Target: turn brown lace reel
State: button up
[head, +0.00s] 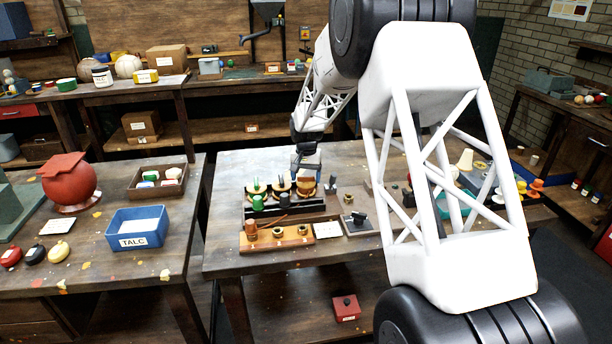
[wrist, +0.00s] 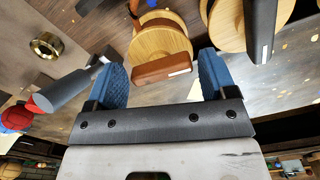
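The fingers are apart, with visible space around the reel, and I see no contact. In the head view the brown lace reel (head: 304,188) is the rightmost reel on a dark rack (head: 285,209). My gripper (head: 306,168) hangs just above it, pointing down, and partly hides it.
A second reel with a black bar (wrist: 262,28) stands close to the right finger in the wrist view. A brass ring (wrist: 46,45) and a grey cylinder (wrist: 60,92) are at left. A wooden tray (head: 290,239) sits in front of the rack.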

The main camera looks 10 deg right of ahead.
aim_at(306, 176)
jog(key=shift+o, duration=0.8)
jog(key=shift+r, duration=0.15)
jog(key=shift+r, duration=3.8)
jog(key=shift+n, duration=0.3)
jog(key=shift+n, duration=1.3)
jog(key=shift+f, duration=0.1)
jog(key=shift+f, duration=3.8)
